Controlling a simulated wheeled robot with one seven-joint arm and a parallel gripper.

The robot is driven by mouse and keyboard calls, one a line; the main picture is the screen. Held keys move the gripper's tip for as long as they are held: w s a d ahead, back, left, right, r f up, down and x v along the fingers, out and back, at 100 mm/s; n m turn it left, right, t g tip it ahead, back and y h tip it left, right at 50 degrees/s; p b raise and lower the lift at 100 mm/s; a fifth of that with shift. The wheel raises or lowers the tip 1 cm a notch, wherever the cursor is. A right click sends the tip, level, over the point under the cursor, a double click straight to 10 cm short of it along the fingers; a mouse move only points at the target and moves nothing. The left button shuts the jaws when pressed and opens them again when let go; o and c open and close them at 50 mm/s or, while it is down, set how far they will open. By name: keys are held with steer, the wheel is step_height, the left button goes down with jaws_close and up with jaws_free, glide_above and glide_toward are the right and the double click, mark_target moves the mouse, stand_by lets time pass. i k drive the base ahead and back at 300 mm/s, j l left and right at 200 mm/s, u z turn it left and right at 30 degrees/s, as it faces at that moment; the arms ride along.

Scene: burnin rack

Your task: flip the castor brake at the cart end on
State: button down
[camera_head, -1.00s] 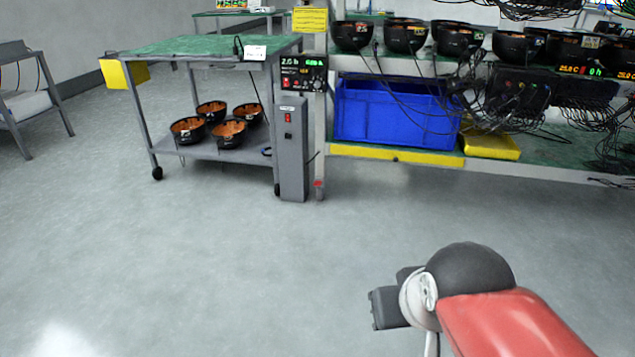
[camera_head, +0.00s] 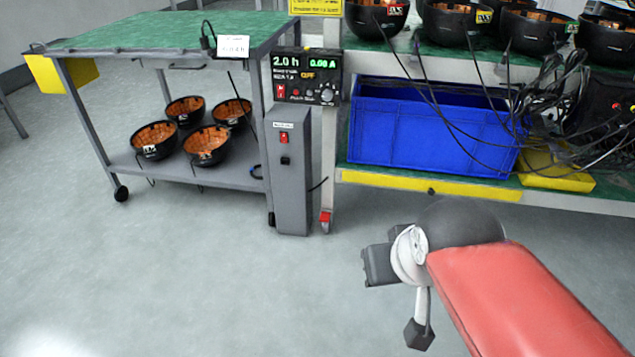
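A small red castor brake piece (camera_head: 325,216) sits low on the foot of the pale rack post at the rack's end beside the cart (camera_head: 150,38). A dark castor (camera_head: 121,193) shows under the cart's front left leg. Whether the red piece is on or off is too small to tell. My gripper (camera_head: 420,334) appears to be the dark end at lower right, in front of and to the right of the red piece, well apart from it. Its fingers cannot be made out, and I see nothing held.
A grey switch box (camera_head: 289,170) stands between cart and rack post. Bowls (camera_head: 206,146) stand on the cart's lower shelf. A blue crate (camera_head: 433,130), a yellow tray (camera_head: 556,173) and loose cables are on the rack's lower shelf. The floor (camera_head: 210,275) in front is clear.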

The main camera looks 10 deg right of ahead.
mark_target(324, 217)
steer(key=i, duration=1.05)
